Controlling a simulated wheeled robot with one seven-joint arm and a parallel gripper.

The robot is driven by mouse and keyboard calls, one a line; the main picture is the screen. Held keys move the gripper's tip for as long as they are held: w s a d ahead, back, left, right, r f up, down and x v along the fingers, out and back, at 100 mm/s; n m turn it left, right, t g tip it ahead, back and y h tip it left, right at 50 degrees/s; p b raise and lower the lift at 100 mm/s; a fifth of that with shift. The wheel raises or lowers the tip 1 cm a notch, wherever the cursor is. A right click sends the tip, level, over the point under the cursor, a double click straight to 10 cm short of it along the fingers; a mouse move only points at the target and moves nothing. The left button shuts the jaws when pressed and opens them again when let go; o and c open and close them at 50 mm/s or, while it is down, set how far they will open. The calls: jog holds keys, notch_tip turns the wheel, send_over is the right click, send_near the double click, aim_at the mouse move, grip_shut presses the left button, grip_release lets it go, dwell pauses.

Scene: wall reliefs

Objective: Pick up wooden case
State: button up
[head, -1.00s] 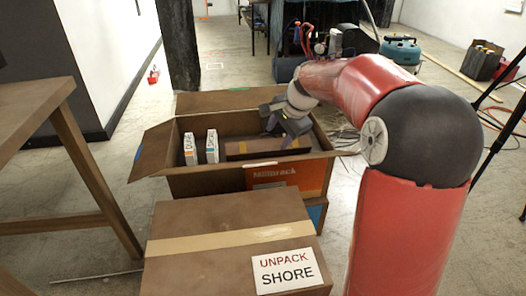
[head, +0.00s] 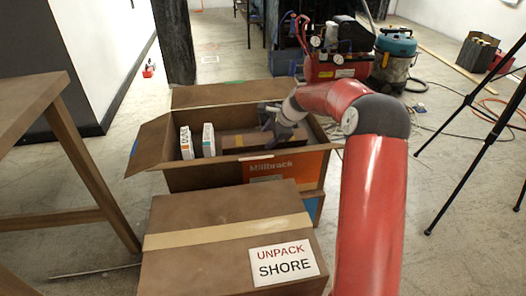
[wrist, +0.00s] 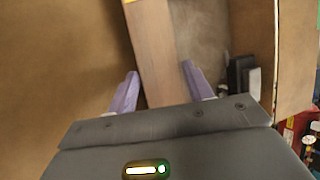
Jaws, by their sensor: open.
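The wooden case (head: 232,144) is a long brown block with a yellow band, lying inside the open cardboard box (head: 205,180). In the wrist view the case (wrist: 158,45) runs between my two purple fingers, with its yellow band at the top edge. My gripper (head: 268,128) is inside the box above the case, partly hidden by its own body. In the wrist view my gripper (wrist: 160,72) is open, one finger on each side of the case. I cannot tell whether the fingers touch it.
Two white cartons, one nearer (head: 187,143) and one beside it (head: 208,140), stand at the box's left. A closed box (head: 215,215) labelled UNPACK SHORE is in front. A wooden table (head: 35,110) is at left. A red compressor (head: 338,65) and a tripod stand behind right.

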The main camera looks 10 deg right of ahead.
jog(key=shift+w+a+f, duration=0.2)
jog(key=shift+f, duration=0.2)
grip_shut()
jog(key=shift+r, duration=0.15)
jog(key=shift+r, duration=0.1)
